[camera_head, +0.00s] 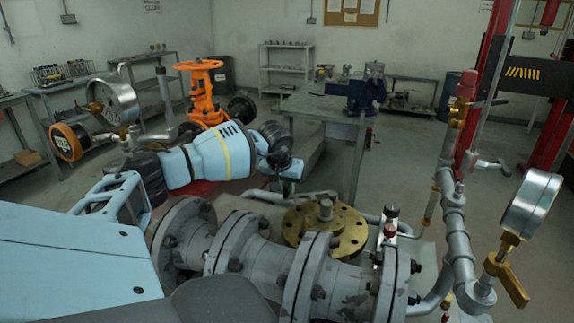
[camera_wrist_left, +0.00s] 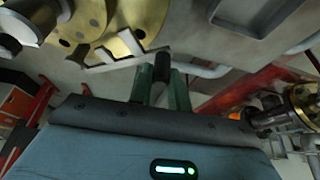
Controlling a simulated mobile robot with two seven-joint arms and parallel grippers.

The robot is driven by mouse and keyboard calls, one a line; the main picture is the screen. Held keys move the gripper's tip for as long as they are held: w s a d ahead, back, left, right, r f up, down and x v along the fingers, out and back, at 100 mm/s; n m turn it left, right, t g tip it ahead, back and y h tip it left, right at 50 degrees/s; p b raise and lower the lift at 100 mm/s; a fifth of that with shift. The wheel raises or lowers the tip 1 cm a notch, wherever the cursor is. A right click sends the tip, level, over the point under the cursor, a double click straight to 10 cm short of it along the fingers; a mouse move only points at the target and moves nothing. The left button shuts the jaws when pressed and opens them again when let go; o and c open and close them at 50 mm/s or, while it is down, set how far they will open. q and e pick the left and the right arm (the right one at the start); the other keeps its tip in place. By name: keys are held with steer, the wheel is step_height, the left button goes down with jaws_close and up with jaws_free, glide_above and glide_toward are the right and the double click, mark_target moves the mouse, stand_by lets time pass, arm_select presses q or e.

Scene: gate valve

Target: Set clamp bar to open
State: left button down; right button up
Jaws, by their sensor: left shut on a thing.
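My left arm comes in from the left in the head view, and its left gripper (camera_head: 285,168) is beyond the grey flanged pipe, with its fingertips hidden from that camera. In the left wrist view the green fingers of the left gripper (camera_wrist_left: 161,84) are shut on a dark rounded bar end (camera_wrist_left: 162,66). This looks like the clamp bar, but its other parts and its setting cannot be made out. A brass flange (camera_head: 347,232) with a stub on top lies in front of the gripper; brass parts (camera_wrist_left: 138,14) also show close in the wrist view.
Grey bolted flanges (camera_head: 305,270) fill the foreground. A pressure gauge (camera_head: 532,205) with a brass lever stands at right, another gauge (camera_head: 118,97) at left. An orange handwheel (camera_head: 200,66) is behind my arm. A blue vise (camera_head: 366,92) sits on a bench farther back.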

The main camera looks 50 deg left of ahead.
arm_select(q)
steer(key=shift+a, duration=0.15)
steer(key=c, duration=1.3)
jaws_free()
steer(key=shift+v, duration=3.95)
